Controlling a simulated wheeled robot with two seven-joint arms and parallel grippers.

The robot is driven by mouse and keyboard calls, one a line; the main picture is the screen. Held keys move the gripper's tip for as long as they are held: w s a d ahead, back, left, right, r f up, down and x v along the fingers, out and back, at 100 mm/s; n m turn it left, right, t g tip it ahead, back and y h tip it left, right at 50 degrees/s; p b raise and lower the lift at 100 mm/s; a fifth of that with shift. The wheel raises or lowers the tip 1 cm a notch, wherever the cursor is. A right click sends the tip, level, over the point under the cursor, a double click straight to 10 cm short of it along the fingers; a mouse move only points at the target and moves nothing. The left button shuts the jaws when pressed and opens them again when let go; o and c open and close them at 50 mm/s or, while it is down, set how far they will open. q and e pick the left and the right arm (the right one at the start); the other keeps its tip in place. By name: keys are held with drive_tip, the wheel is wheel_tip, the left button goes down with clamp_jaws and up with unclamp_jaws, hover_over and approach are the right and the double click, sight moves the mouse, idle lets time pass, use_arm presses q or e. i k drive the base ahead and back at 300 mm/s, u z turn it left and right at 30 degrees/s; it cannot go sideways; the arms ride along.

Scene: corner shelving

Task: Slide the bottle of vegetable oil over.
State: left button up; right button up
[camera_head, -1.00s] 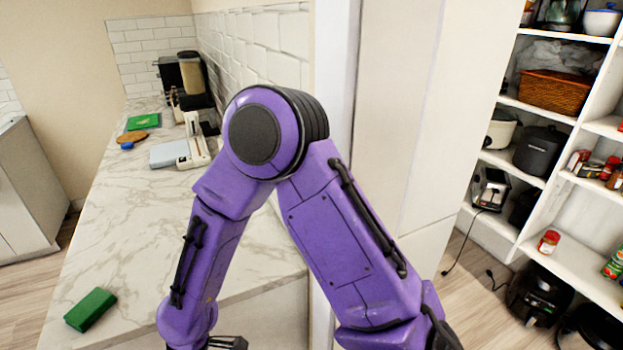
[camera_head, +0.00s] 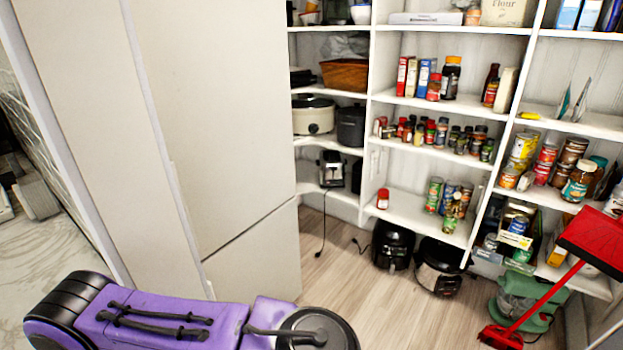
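I cannot pick out the bottle of vegetable oil with certainty. A slimmer dark bottle (camera_head: 490,85) stands farther right on the same shelf, beside a pale carton. Labels are too small to read. A purple arm of mine crosses the bottom left of the head view, well short of the shelves. Neither gripper is in view.
A tall pale cabinet (camera_head: 220,110) stands left of the white shelving (camera_head: 440,205). Jars and cans crowd several shelves. Black cookers (camera_head: 440,267) sit below. A red broom (camera_head: 540,305) leans at the right. The wood floor (camera_head: 335,290) before the shelves has free room.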

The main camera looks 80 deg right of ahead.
sight(454, 209)
drive_tip(key=z, duration=4.85)
drive_tip(key=k, duration=1.4)
drive_tip(key=u, duration=0.8)
drive_tip(key=i, duration=1.7)
